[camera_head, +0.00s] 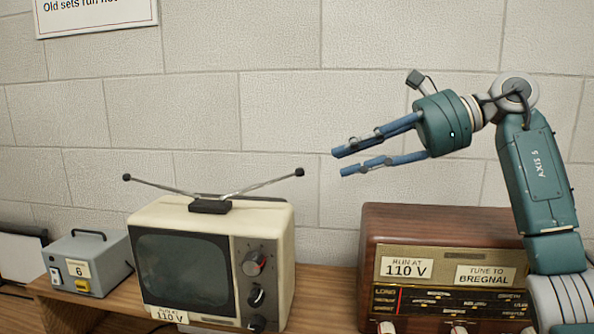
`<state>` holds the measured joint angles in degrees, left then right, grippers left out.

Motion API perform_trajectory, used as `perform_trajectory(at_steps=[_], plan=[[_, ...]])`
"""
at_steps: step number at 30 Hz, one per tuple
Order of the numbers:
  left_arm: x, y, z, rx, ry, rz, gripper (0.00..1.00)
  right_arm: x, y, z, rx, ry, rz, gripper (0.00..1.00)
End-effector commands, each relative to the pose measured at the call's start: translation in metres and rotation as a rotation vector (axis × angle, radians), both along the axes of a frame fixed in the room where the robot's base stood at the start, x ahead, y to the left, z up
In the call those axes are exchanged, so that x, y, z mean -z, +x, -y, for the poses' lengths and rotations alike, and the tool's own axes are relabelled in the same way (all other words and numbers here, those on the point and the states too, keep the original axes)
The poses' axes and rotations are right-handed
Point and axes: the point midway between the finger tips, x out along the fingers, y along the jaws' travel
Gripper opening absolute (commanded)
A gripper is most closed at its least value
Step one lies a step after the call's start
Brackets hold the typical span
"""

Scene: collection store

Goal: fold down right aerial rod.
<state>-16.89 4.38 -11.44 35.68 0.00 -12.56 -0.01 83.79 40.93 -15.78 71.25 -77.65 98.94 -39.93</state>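A cream television (277,225) with a dark screen stands on the wooden bench. On its top is a black aerial base (210,206) with two rods. The right aerial rod (268,183) slopes low up to the right and ends in a black tip; the left aerial rod (160,186) slopes low up to the left. My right gripper (337,162) is open and empty, its blue fingers pointing left. In the picture it is above and to the right of the right rod's tip, apart from it. My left gripper is not in view.
A brown wooden radio (440,225) with labels stands right of the television, below my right arm. A grey box (90,254) with a handle stands to the left. A bare strip of bench (309,290) lies between television and radio. A block wall is behind.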

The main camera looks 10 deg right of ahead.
Motion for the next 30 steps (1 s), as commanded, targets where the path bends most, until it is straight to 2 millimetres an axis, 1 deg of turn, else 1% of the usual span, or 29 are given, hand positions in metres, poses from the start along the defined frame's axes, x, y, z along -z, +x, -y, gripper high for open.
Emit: perform_trajectory(at_steps=[8, 12, 16, 22, 30], plan=[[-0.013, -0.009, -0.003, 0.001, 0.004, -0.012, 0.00, 0.015, 0.015, -0.041, -0.010, 0.002, -0.002, 0.24], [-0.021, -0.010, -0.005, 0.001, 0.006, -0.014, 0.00, 0.024, 0.025, -0.064, -0.010, 0.004, -0.002, 0.24], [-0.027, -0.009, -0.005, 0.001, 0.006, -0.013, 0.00, 0.032, 0.031, -0.080, -0.010, 0.005, 0.000, 0.24], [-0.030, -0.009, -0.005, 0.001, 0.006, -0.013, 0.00, 0.038, 0.037, -0.092, -0.009, 0.004, 0.002, 0.24], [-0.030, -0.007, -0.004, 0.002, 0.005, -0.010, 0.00, 0.040, 0.037, -0.093, -0.007, 0.005, 0.001, 0.24]])
